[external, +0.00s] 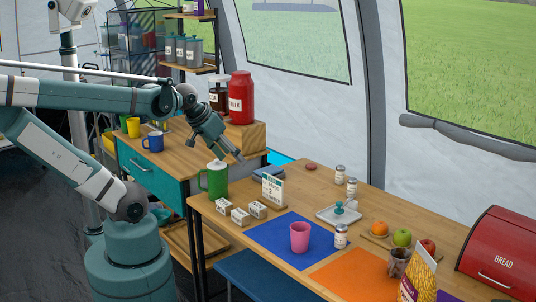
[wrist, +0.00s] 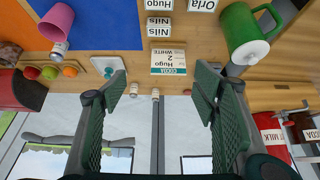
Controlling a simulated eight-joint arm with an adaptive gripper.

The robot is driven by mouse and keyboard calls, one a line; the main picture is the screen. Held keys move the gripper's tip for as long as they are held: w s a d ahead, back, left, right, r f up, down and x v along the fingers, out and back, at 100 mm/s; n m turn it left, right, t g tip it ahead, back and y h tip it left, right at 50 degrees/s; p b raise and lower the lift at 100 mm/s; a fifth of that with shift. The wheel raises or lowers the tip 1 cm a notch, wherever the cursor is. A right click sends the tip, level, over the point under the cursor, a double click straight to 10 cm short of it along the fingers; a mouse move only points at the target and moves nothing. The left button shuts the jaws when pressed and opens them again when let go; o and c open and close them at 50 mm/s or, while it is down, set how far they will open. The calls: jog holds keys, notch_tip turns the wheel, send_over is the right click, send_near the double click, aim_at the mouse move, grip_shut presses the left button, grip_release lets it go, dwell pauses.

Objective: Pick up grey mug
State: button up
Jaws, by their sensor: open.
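A dark grey-brown mug (external: 398,262) stands at the right part of the wooden table (external: 345,194) in the external view, beside a yellow packet that overlaps it. My gripper (external: 238,156) is raised above the far left end of the table, well to the left of the mug. In the wrist view my gripper (wrist: 165,92) has its two fingers spread wide with nothing between them.
A green jug (external: 214,179), a cocoa sign (external: 272,189) and name-labelled blocks (external: 241,216) stand below my gripper. A pink cup (external: 300,237) on a blue mat (external: 272,243), fruit (external: 401,237), the yellow packet (external: 418,277) and a red bread bin (external: 500,252) lie rightward.

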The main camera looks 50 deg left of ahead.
jog(key=shift+w+d+r, duration=0.1)
dwell(0.3)
jog(key=w+d+r+n+g+h+p, duration=0.15)
jog(key=w+d+r, duration=0.25)
jog(key=w+d, duration=0.7)
jog(key=n+g+y+p, duration=0.1)
jog(key=n+g+p, duration=0.5)
jog(key=p, duration=0.1)
send_over(403, 251)
jog(key=s, duration=0.3)
notch_tip(403, 251, down, 20)
jog(key=shift+s+d+f+t, duration=0.1)
jog(key=shift+d+f+t, duration=0.1)
jog(key=shift+d, duration=0.3)
jog(key=shift+s+d+f+t, duration=0.1)
jog(key=shift+d+f, duration=0.1)
jog(key=shift+d, duration=0.25)
jog(key=shift+f, duration=0.1)
jog(key=shift+f+b, duration=0.45)
jog(key=shift+f, duration=0.75)
